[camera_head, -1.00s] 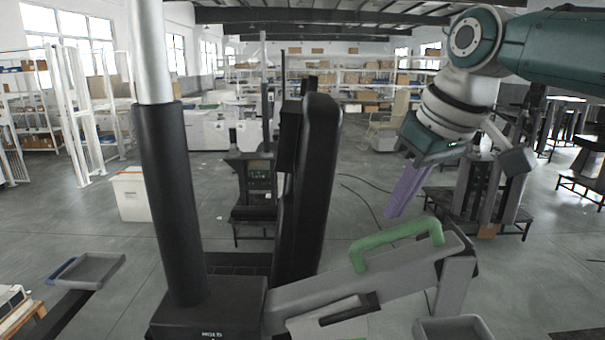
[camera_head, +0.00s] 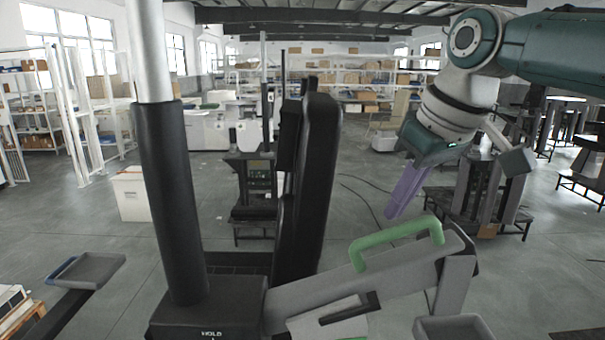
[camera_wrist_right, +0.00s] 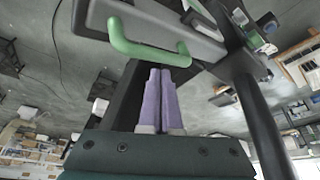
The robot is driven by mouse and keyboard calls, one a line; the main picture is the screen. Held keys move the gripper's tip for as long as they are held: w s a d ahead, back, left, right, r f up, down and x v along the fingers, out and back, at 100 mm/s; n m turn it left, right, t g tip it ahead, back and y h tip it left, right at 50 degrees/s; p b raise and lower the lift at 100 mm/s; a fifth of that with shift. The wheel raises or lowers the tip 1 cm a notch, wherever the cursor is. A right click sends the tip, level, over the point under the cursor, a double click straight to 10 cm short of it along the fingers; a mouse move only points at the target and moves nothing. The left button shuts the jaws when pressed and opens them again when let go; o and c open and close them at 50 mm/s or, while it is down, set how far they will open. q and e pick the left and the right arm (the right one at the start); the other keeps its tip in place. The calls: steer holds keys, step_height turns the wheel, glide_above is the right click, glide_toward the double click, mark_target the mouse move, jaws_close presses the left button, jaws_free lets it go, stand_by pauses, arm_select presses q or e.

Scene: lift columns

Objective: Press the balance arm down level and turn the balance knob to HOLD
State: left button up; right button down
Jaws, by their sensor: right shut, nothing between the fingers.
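The balance arm (camera_head: 345,290) is a grey beam that slopes up to the right from the black column base (camera_head: 215,305). A green handle (camera_head: 395,236) is fixed on its upper edge near the raised end. My right gripper (camera_head: 392,214), with purple fingers, is shut and empty, just above the handle's left part and apart from it. In the right wrist view, the closed fingers (camera_wrist_right: 160,100) point toward the green handle (camera_wrist_right: 150,50). The label HOLD shows at the front of the base; the knob itself is not in view. My left gripper is not in view.
A tall black upright (camera_head: 308,190) and a post with a silver top (camera_head: 152,50) stand left of the balance arm. A grey tray (camera_head: 455,328) is at the lower right, and another tray (camera_head: 90,268) at the lower left.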

mark_target(417, 252)
steer(key=shift+f+b, duration=0.4)
steer(key=shift+f, duration=0.2)
steer(key=shift+d+f+b, duration=0.5)
steer(key=shift+f, duration=0.3)
steer(key=shift+d+f+b, duration=0.45)
steer(key=shift+d+f, duration=0.05)
steer(key=shift+f, duration=0.3)
steer(key=shift+d+f+b, duration=0.25)
steer(key=shift+f+b, duration=0.25)
steer(key=shift+f, duration=0.15)
steer(key=shift+d+f+b, duration=0.3)
steer(key=shift+f+b, duration=0.1)
steer(key=shift+f, duration=0.1)
steer(key=shift+d+f+b, duration=0.25)
steer(key=shift+f+b, duration=0.15)
steer(key=shift+f, duration=0.2)
steer(key=shift+d+f+b, duration=0.3)
steer(key=shift+f+b, duration=0.45)
steer(key=shift+f, duration=0.05)
steer(key=shift+d+f+b, duration=0.25)
steer(key=shift+f+b, duration=0.5)
steer(key=shift+f, duration=0.05)
